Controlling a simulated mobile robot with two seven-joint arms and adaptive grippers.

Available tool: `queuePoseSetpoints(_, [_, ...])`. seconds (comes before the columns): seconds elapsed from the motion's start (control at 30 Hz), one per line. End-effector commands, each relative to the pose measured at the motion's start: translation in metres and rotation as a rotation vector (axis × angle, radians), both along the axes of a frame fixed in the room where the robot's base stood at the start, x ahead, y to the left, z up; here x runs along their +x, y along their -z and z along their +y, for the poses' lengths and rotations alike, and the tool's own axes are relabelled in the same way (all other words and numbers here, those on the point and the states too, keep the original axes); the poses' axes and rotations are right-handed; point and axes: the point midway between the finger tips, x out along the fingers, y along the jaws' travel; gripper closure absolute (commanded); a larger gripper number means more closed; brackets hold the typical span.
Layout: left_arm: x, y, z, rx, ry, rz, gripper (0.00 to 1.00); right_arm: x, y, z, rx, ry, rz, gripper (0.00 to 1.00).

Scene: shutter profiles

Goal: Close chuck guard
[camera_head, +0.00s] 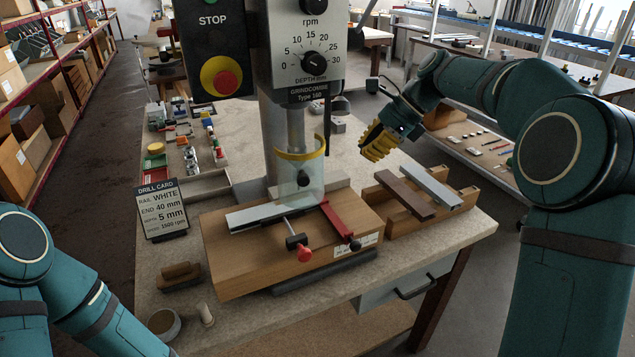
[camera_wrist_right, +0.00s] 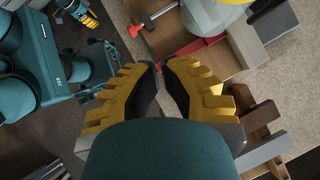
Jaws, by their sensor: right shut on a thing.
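The chuck guard, a clear curved shield (camera_head: 312,190) with a yellow band (camera_head: 300,155), hangs below the drill head around the dark chuck, just above the rail. A dark knob (camera_head: 303,178) shows at it. In the right wrist view the yellow-banded guard (camera_wrist_right: 205,17) is at the top, beyond the fingers. My right gripper (camera_head: 374,143) is to the right of the guard and apart from it. In its wrist view its yellow fingers (camera_wrist_right: 162,72) are brought together; what lies between them cannot be made out. My left gripper (camera_wrist_right: 84,14) shows small at the wrist view's top left.
Below the guard, a light rail (camera_head: 250,216) lies on a wooden fixture (camera_head: 240,255) with a red clamp bar (camera_head: 337,221) and a red-tipped handle (camera_head: 304,253). A wooden rack (camera_head: 455,188) holds profiles at right. The drill card (camera_head: 162,208) stands at left.

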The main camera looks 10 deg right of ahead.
Motion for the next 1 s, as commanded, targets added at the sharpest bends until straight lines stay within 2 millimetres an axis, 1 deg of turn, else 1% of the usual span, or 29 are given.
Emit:
queuePoseSetpoints(0.03, [-0.001,0.002,0.000,0.000,0.001,0.002,1.00,-0.001,-0.001,-0.005,0.025,0.018,-0.008,1.00])
queuePoseSetpoints(0.1, [-0.001,0.002,0.000,0.000,0.001,0.003,1.00,0.000,-0.002,-0.007,0.043,0.028,-0.012,1.00])
queuePoseSetpoints(0.17, [-0.002,0.003,0.000,0.000,0.002,0.003,1.00,0.000,0.000,-0.005,0.048,0.031,-0.013,1.00])
queuePoseSetpoints(0.27, [-0.002,0.007,0.000,-0.001,0.003,0.005,1.00,0.002,0.009,0.003,0.048,0.029,-0.011,1.00])
queuePoseSetpoints(0.73, [-0.010,0.030,-0.001,-0.004,0.016,0.021,1.00,0.014,0.077,0.060,0.046,0.027,-0.010,1.00])
queuePoseSetpoints(0.8, [-0.010,0.031,-0.002,-0.005,0.017,0.022,1.00,0.016,0.076,0.072,0.045,0.026,-0.012,1.00])
queuePoseSetpoints(0.9, [-0.011,0.033,-0.002,-0.005,0.018,0.024,1.00,0.019,0.077,0.083,0.045,0.027,-0.012,1.00])
queuePoseSetpoints(1.0, [-0.010,0.035,-0.002,-0.005,0.018,0.023,1.00,0.021,0.078,0.090,0.045,0.028,-0.012,1.00])
